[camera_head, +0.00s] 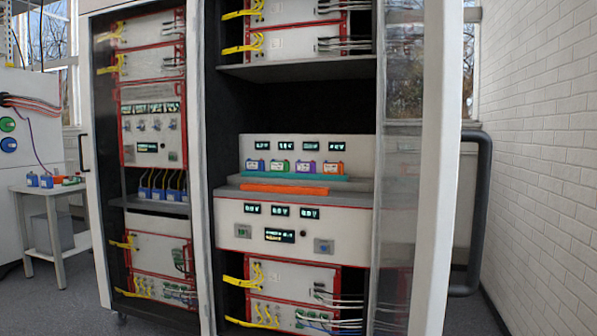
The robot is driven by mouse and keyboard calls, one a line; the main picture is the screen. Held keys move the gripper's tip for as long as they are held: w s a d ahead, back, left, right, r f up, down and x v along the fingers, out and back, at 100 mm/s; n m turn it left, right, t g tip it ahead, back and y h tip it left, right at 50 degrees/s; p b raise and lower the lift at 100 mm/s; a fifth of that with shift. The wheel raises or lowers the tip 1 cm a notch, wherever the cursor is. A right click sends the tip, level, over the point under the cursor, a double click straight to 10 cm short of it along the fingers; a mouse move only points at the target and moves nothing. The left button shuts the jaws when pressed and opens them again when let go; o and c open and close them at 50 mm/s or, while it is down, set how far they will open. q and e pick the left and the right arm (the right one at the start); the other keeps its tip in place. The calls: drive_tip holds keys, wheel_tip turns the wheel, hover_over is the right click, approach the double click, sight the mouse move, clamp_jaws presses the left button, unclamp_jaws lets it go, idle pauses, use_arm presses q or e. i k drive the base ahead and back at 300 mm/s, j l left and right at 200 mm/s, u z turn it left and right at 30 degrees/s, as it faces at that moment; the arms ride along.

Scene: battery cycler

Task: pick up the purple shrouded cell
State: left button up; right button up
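The purple shrouded cell (307,169) is a small block with a light front label. It stands upright in a row on a shelf inside the cabinet, third from the left. A blue cell (256,166) and a green cell (280,166) stand to its left, and an orange cell (333,167) stands to its right. The cells are apart, with narrow gaps between them. A panel with small lit displays (310,146) is right behind and above them. Neither of my grippers shows in this view.
A teal strip (300,176) and an orange strip (285,188) run along the shelf in front of the cells. A clear door (403,120) and white post (438,160) stand at the right of the opening. A side table (45,190) stands far left.

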sight(301, 167)
drive_tip(key=j+z, duration=0.2)
drive_tip(key=j, duration=0.95)
drive_tip(key=i+j+z, duration=0.15)
drive_tip(key=i+j, duration=0.7)
drive_tip(key=j+u, duration=0.1)
drive_tip(key=u, duration=2.2)
drive_tip(key=i, duration=0.3)
drive_tip(key=i+z, duration=0.4)
drive_tip(key=i+j+z, duration=0.2)
drive_tip(key=z, duration=0.2)
